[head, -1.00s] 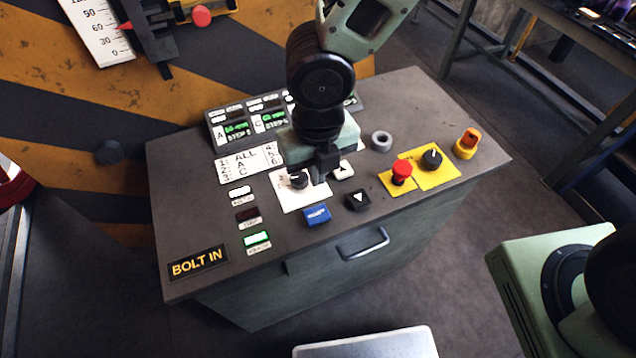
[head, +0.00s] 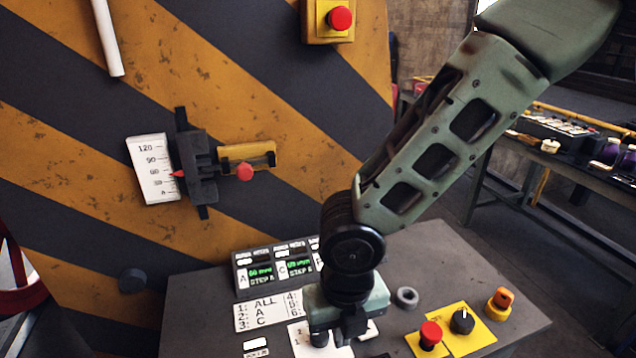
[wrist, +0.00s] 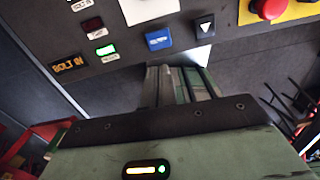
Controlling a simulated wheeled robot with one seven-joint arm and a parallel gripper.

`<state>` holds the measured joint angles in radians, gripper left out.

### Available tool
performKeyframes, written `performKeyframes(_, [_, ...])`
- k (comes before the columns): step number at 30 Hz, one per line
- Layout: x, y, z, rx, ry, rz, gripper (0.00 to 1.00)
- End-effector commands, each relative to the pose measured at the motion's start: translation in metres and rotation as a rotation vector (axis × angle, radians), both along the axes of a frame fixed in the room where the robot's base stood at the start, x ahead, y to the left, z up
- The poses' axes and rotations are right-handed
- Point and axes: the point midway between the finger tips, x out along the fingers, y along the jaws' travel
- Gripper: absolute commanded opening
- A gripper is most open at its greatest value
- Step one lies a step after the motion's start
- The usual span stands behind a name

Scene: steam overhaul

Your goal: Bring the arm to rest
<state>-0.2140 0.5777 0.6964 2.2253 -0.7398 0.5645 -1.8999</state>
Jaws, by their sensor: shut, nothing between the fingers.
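My arm comes down from the upper right in the head view. My gripper (head: 350,330) hangs low over the control console (head: 197,298), in front of the green-lit display unit (head: 275,268). In the wrist view its fingers (wrist: 183,85) are together with nothing between them, near the console's front edge. A blue button (wrist: 159,40) and a black arrow button (wrist: 204,28) lie just beyond the fingertips in that view. In the head view the gripper covers part of a white-plated knob (head: 319,337). I cannot tell whether the gripper touches the console.
A red emergency button (head: 430,335), a black knob (head: 462,321), an orange switch (head: 499,303) and a grey ring (head: 407,297) sit on the console's right. A striped wall with a gauge (head: 155,168) stands behind. A workbench (head: 560,140) is at the right. Dark floor lies between.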

Motion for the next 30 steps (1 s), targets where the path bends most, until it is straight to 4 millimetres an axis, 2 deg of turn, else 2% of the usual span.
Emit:
performKeyframes(2, [-0.003, -0.006, 0.002, -0.011, -0.006, -0.108, 0.00])
performKeyframes(5, [-0.012, -0.020, 0.009, -0.030, -0.016, -0.369, 0.00])
performKeyframes(12, [-0.044, -0.058, 0.029, -0.036, -0.044, -1.239, 0.00])
performKeyframes(18, [-0.074, -0.080, 0.043, 0.007, -0.026, -1.971, 0.00])
performKeyframes(21, [-0.088, -0.087, 0.047, 0.024, 0.007, -2.277, 0.00])
performKeyframes(25, [-0.100, -0.091, 0.051, 0.036, 0.052, -2.553, 0.00])
performKeyframes(30, [-0.106, -0.093, 0.053, 0.037, 0.082, -2.697, 0.00])
